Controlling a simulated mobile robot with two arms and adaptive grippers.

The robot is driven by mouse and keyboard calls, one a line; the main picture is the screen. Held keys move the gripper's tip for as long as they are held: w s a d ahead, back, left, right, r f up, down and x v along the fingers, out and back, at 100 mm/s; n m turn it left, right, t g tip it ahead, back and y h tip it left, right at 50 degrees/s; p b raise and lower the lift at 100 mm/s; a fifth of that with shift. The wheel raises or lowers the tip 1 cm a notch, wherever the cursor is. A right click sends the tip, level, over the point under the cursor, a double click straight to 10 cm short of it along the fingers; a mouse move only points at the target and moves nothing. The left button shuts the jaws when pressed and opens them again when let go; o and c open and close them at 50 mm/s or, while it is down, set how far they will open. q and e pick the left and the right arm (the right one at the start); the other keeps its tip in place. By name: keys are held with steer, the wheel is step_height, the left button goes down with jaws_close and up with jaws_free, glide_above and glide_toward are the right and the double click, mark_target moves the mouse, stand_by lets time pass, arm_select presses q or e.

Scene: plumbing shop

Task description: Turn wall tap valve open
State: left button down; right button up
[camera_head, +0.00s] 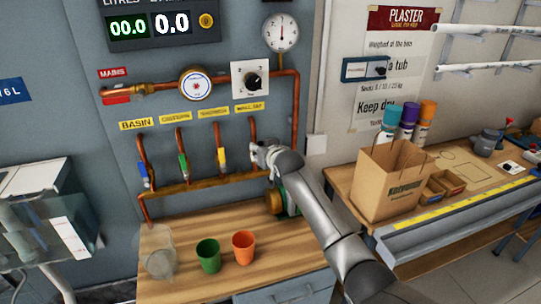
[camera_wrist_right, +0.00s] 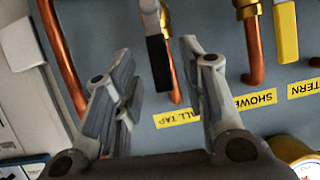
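The wall tap valve has a dark lever (camera_wrist_right: 160,62) on a copper pipe, above the yellow "WALL TAP" label (camera_wrist_right: 178,118) in the right wrist view, which is upside down. My right gripper (camera_wrist_right: 158,62) is open, and the lever shows between its two fingers. I cannot tell whether either finger touches it. In the head view my right gripper (camera_head: 260,155) is at the rightmost valve and hides its lever. The wall tap label (camera_head: 249,107) shows above it. My left gripper is not in view.
Blue (camera_head: 145,175), green (camera_head: 183,164) and yellow (camera_head: 222,157) levers stand in a row to the left. Below, a wooden bench (camera_head: 200,285) holds a clear jug (camera_head: 160,255), a green cup (camera_head: 208,256) and an orange cup (camera_head: 244,248). A paper bag (camera_head: 392,182) stands at right.

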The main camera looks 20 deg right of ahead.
steer(key=v, duration=0.9)
steer(key=shift+f, duration=0.1)
